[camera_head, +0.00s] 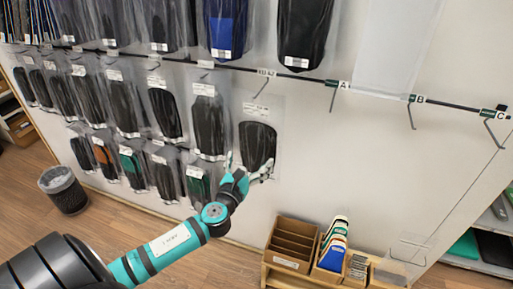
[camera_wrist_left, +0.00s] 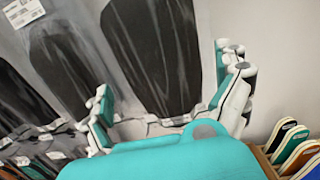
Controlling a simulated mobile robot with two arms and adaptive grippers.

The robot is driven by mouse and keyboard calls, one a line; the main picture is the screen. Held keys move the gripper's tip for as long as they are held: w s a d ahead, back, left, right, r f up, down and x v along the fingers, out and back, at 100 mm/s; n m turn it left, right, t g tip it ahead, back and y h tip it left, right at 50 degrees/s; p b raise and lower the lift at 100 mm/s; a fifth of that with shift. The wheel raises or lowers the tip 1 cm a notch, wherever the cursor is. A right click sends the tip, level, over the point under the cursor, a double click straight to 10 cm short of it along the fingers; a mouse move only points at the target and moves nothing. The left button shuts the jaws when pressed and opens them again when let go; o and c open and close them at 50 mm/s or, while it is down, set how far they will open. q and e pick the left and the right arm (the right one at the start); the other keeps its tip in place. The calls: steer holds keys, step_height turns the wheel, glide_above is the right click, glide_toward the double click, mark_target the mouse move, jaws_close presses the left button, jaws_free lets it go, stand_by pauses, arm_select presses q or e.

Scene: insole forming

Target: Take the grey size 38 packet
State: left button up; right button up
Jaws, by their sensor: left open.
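A clear packet with a dark grey insole (camera_head: 257,143) hangs from a hook at the right end of the lower row. It has a white label at its top, too small to read for a size. My left gripper (camera_head: 249,167) is open at the lower part of this packet, with its fingers spread to either side. In the left wrist view, a dark insole in a clear packet (camera_wrist_left: 152,50) fills the space beyond the open left gripper (camera_wrist_left: 170,98). Whether the fingers touch the packet cannot be told. My right gripper is not in view.
Another dark packet (camera_head: 209,125) hangs close on the left, with more packets in rows beyond. Empty hooks (camera_head: 412,115) line the rail (camera_head: 375,92) on the right. A wooden box (camera_head: 290,243) and colored insoles (camera_head: 333,247) stand below. A bin (camera_head: 66,193) stands at left.

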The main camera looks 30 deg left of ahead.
mark_target(255, 149)
arm_select(q)
steer(key=x, duration=0.5)
steer(key=shift+w+a+p, duration=0.15)
steer(key=shift+p, duration=0.2)
steer(key=shift+c, duration=0.3)
steer(key=shift+r, duration=0.1)
steer(key=c, duration=1.2)
